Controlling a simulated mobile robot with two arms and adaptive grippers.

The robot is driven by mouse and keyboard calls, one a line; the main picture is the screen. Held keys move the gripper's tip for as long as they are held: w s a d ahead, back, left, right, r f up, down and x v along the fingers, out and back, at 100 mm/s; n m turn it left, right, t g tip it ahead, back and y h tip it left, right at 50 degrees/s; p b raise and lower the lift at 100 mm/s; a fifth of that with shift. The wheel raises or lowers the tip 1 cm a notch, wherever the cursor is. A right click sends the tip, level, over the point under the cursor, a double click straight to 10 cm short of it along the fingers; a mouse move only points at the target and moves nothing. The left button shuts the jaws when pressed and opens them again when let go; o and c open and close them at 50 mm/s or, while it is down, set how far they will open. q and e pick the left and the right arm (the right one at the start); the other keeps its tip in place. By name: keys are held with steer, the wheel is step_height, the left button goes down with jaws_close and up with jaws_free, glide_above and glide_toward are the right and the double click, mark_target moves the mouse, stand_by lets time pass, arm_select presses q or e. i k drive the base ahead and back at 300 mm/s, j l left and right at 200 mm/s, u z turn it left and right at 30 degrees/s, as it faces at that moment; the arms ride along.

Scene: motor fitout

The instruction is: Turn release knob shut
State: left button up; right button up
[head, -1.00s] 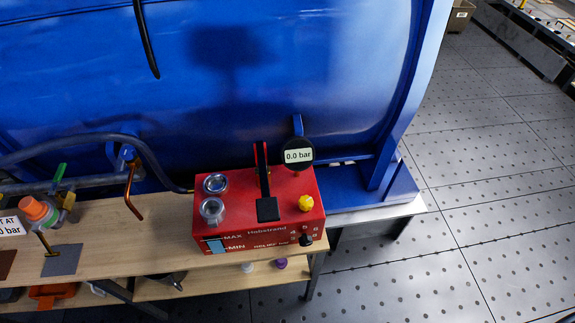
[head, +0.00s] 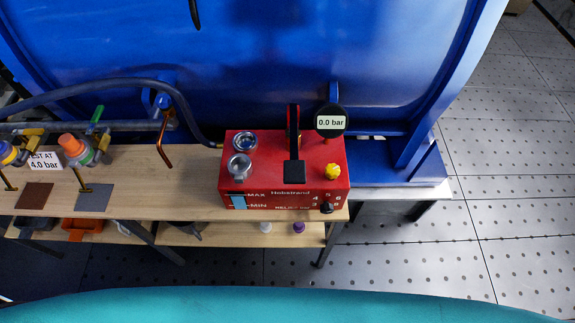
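A red pump box (head: 234,163) stands on the wooden bench, marked MAX and MIN at its left front. A yellow knob (head: 332,171) sits on its top at the right. A black knob (head: 326,208) sits low on its front right, beside a dial with numbers. I cannot tell from the view which of the two is the release knob, or how far either is turned. A round gauge (head: 330,122) behind the box reads 0.0 bar. A black and red lever (head: 294,150) stands upright on the box. Neither of my grippers is in view.
A large blue vessel (head: 300,60) rises behind the bench. A grey hose (head: 110,86) runs to the box from the left. Valves with orange (head: 72,144) and blue caps and a sign reading 4.0 bar are on the left. The perforated floor (head: 500,170) at right is clear.

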mark_target(332, 171)
steer(key=k+j+z, duration=0.1)
steer(key=j+z, duration=0.2)
steer(key=k+j+z, duration=0.1)
steer(key=j+z, duration=0.15)
steer(key=j, duration=0.15)
steer(key=k+j+z, duration=0.15)
steer(key=j+z, duration=0.15)
steer(key=k+j+z, duration=0.15)
steer(key=z, duration=0.15)
steer(key=j, duration=0.1)
